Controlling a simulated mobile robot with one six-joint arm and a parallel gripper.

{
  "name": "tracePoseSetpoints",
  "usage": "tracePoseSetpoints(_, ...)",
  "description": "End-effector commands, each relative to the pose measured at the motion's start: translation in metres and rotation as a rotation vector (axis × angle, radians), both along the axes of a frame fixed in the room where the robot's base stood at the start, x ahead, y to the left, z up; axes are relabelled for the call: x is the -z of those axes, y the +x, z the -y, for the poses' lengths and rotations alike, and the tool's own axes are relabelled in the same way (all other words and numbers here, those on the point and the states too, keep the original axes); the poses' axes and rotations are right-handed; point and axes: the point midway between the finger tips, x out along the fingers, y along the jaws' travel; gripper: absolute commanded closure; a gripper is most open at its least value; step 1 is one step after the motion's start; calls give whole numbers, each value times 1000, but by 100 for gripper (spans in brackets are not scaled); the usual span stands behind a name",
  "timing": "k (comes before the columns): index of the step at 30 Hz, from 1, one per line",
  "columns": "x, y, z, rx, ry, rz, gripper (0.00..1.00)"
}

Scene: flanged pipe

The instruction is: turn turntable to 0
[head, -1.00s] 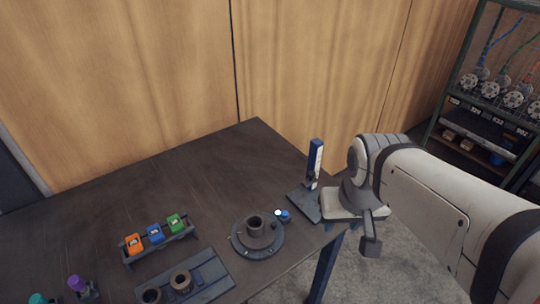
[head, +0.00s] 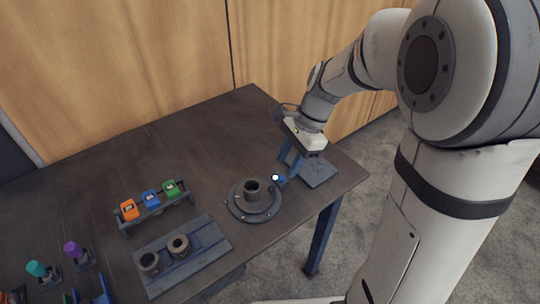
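The turntable (head: 238,209) is a dark round disc near the table's front edge. A dark flanged pipe piece (head: 252,188) stands upright at its middle. A small blue knob with a white top (head: 276,178) is at the disc's right rear edge. My gripper (head: 288,172) points down just behind and right of this knob. Its fingertips look close to the knob, but contact cannot be told. The finger gap is too small and overlapped to read. Any angle marks on the turntable are too small to read.
A dark plate (head: 320,173) lies right of my gripper. Left are a rack (head: 151,221) with orange, blue and green blocks, and a grey tray (head: 207,258) with two dark rings. Teal (head: 36,268) and purple (head: 72,248) pegs stand farther left. The table's back is clear.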

Motion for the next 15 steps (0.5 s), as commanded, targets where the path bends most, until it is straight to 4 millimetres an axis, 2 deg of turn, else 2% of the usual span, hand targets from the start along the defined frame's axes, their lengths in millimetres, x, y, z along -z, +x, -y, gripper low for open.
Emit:
tracePoseSetpoints(3,9,7,-7,57,12,-41,62)
tracePoseSetpoints(8,24,6,-14,72,14,-52,62)
tracePoseSetpoints(15,60,0,-27,70,13,-52,62)
